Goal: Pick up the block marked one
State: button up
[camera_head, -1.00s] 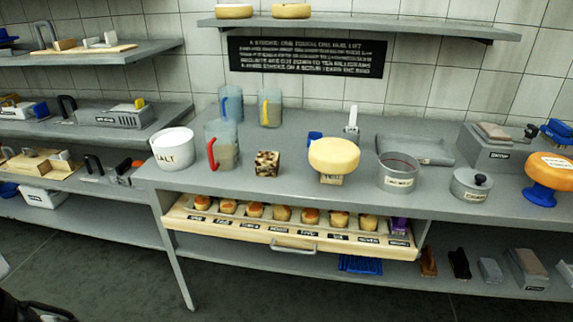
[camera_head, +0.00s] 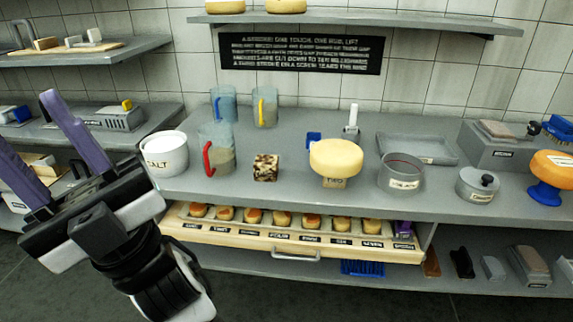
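A row of small yellow-orange blocks sits in a pale wooden drawer (camera_head: 236,243) pulled out under the counter. Each block has a dark label on the drawer front; the labels are small, and the leftmost seems to read one. The leftmost block (camera_head: 198,210) sits behind that label. My gripper (camera_head: 25,118) is at the left of the view, with its two purple fingers spread wide and nothing between them. It is left of the drawer and apart from it, pointing up and left.
The counter (camera_head: 310,185) above the drawer holds a salt tub (camera_head: 165,154), a jug with a red handle (camera_head: 217,150), a speckled cube (camera_head: 266,168) and a cheese wheel (camera_head: 336,156). A purple item (camera_head: 403,229) sits at the drawer's right end. Shelves stand at left.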

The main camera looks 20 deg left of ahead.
aim_at(266, 167)
jog(key=j+z, duration=0.4)
jog(key=j, duration=0.6)
jog(key=j+z, duration=0.1)
jog(key=j, duration=0.45)
jog(key=k+j+z, duration=0.1)
jog(key=j, duration=0.4)
jog(key=k+j, duration=0.1)
jog(key=j, duration=0.8)
jog(key=k+j, duration=0.15)
jog(key=j, duration=0.75)
jog(key=i, duration=0.95)
